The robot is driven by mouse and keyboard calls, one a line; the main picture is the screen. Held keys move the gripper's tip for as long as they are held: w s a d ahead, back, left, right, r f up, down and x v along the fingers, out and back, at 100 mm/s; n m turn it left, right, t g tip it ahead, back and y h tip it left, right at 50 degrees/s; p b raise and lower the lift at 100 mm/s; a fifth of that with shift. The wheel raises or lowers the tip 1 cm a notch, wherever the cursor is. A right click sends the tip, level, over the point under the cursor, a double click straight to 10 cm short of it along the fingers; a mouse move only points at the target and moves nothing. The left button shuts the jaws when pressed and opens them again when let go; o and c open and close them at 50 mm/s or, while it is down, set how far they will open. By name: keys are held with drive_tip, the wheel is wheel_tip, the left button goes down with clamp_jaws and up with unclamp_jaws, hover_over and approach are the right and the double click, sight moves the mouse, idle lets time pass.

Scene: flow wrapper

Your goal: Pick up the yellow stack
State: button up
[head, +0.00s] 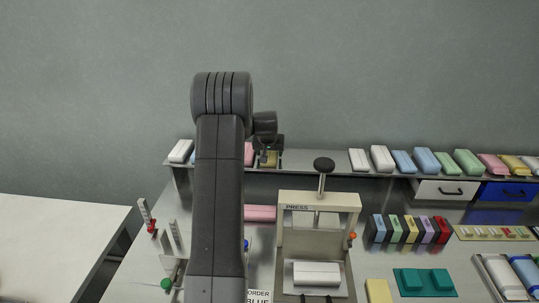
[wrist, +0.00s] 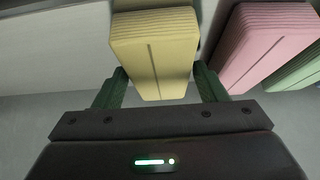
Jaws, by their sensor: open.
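The yellow stack (wrist: 154,52) lies between the two fingers of my gripper (wrist: 160,82) in the wrist view. The fingers are apart, one along each side of its near end, and I cannot tell whether either touches it. In the head view my gripper (head: 268,148) is over the back shelf, and the yellow stack (head: 270,160) shows just below it, partly hidden by the gripper.
A pink stack (wrist: 264,44) lies close to the right of the yellow one in the wrist view, with a green stack (wrist: 300,72) beyond. More stacks line the shelf (head: 318,164) to the right. The press (head: 318,203) stands in front of the shelf.

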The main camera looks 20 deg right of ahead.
drive_tip(key=c, duration=0.7)
drive_tip(key=shift+c, duration=0.2)
drive_tip(key=shift+r, duration=0.15)
